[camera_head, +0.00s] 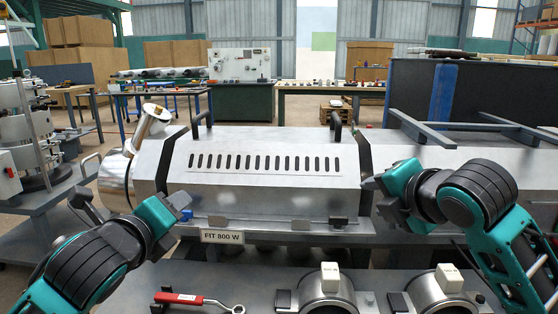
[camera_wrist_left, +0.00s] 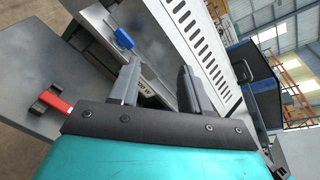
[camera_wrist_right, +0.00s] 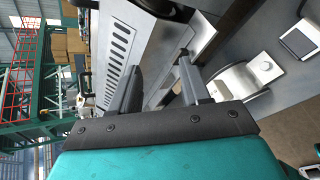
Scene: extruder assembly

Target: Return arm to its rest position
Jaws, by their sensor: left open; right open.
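My left gripper (camera_head: 182,203) is open and empty in front of the lower left of the extruder's slotted metal cover (camera_head: 265,185). In the left wrist view its two fingers (camera_wrist_left: 157,84) stand apart with nothing between them. My right gripper (camera_head: 373,184) is open and empty near the right end of the cover. In the right wrist view its fingers (camera_wrist_right: 158,84) are also apart. I cannot tell whether either fingertip touches the metal.
A red-handled wrench (camera_head: 180,298) and two round metal rings with white blocks (camera_head: 328,290) (camera_head: 440,291) are on the front bench. A small blue part (camera_head: 187,214) sits by the left gripper. A "FIT 800 W" label (camera_head: 222,237) is below the cover.

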